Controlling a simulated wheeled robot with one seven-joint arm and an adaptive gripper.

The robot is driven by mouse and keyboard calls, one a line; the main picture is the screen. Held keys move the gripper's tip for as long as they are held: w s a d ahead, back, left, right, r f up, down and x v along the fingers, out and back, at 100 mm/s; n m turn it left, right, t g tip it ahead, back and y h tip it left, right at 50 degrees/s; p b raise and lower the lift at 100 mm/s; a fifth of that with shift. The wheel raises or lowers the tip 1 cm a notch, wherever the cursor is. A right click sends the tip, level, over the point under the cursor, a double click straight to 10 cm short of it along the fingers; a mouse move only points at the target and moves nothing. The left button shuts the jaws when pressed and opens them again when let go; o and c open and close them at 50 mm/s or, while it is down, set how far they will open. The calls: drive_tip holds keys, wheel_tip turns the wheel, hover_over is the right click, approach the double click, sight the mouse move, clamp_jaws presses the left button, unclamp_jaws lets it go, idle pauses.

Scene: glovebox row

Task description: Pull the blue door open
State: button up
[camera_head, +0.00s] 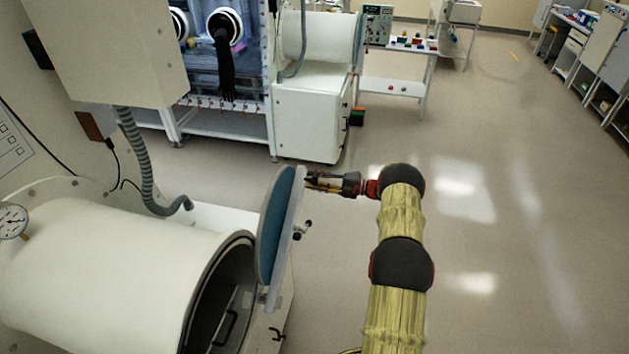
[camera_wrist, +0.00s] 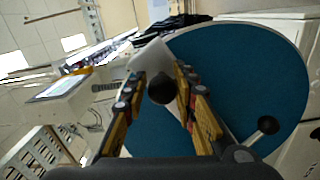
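The blue door (camera_head: 277,225) is a round panel with a blue face and pale rim. In the head view it stands ajar, swung away from the dark mouth of the white cylinder (camera_head: 110,275). The blue face (camera_wrist: 245,80) fills much of the wrist view. My gripper (camera_head: 316,182) is at the door's upper right edge. In the wrist view its fingers (camera_wrist: 160,95) are apart, with a black round knob (camera_wrist: 160,88) in line between them; I cannot tell whether they touch it. A second black knob (camera_wrist: 268,125) shows at lower right.
A white glovebox (camera_head: 228,70) with a hanging black glove and a white cabinet (camera_head: 312,120) stand behind the door. A grey hose (camera_head: 140,160) hangs above the cylinder. A cart with small items (camera_head: 400,70) stands farther back. The floor (camera_head: 510,200) to the right is clear.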

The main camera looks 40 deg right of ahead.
drive_tip(key=o, duration=0.3)
drive_tip(key=shift+s, duration=0.1)
drive_tip(key=v, duration=1.1)
drive_tip(key=shift+s+d, duration=0.3)
